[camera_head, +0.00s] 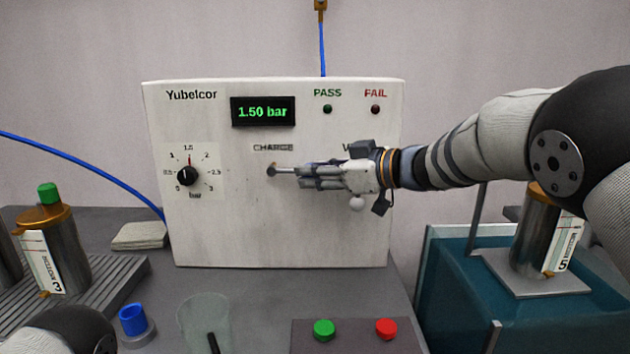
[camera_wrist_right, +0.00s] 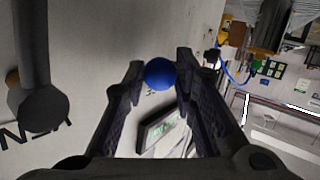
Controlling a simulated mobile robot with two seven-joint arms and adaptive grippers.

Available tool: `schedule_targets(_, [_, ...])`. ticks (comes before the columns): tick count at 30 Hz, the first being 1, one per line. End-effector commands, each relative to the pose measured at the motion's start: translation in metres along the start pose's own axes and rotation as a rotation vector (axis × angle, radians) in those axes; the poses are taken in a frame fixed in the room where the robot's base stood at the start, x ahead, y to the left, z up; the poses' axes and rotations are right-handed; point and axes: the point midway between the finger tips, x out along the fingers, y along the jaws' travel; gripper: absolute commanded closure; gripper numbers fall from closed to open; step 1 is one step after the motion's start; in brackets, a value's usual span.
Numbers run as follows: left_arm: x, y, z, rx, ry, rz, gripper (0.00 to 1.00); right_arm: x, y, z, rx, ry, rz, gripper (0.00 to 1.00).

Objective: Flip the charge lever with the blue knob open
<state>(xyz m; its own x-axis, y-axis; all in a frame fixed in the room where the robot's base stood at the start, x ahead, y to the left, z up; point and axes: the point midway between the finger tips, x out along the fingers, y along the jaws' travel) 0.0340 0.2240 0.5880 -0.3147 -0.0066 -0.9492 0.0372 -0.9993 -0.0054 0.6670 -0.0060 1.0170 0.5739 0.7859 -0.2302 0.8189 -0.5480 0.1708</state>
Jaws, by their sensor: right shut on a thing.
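The charge lever (camera_head: 285,171) sits under the CHARGE label on the white panel (camera_head: 230,240). Its metal shaft points right from its pivot into my right gripper (camera_head: 308,174). The blue knob (camera_wrist_right: 160,73) shows between the two fingertips in the right wrist view; the fingers hide it in the head view. My right gripper (camera_wrist_right: 160,80) is shut on the knob. My left gripper is not in view.
A second lever with a pale knob (camera_head: 357,203) hangs just below my right gripper. The dial (camera_head: 188,176) is left on the panel; the display (camera_head: 263,111) reads 1.50 bar. Green (camera_head: 324,329) and red (camera_head: 386,328) buttons sit in front. A metal canister (camera_head: 545,230) stands right.

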Motion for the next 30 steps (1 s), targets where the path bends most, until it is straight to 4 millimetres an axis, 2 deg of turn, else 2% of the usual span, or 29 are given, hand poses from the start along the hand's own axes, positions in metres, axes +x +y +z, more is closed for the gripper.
schedule_targets(1, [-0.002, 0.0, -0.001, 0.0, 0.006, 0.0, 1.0, 0.0, -0.002, -0.005, -0.004, 0.001, -0.004, 1.0])
schedule_targets(7, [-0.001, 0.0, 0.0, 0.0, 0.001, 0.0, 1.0, 0.001, -0.002, -0.003, -0.001, 0.003, -0.003, 1.0])
schedule_targets(8, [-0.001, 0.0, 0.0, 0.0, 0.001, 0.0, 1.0, 0.001, -0.001, -0.004, -0.001, 0.004, -0.003, 0.73])
schedule_targets(9, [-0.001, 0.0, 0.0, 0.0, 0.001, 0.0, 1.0, 0.001, -0.001, -0.004, -0.002, 0.004, -0.003, 0.66])
schedule_targets(19, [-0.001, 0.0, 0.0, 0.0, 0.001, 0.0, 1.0, -0.003, -0.001, -0.003, -0.001, 0.002, -0.001, 0.66])
schedule_targets(23, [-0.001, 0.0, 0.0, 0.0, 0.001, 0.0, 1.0, -0.028, 0.0, -0.003, 0.001, 0.002, 0.002, 0.66])
schedule_targets(30, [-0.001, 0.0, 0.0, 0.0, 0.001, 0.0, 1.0, -0.091, 0.0, -0.004, 0.0, 0.005, 0.0, 0.66])
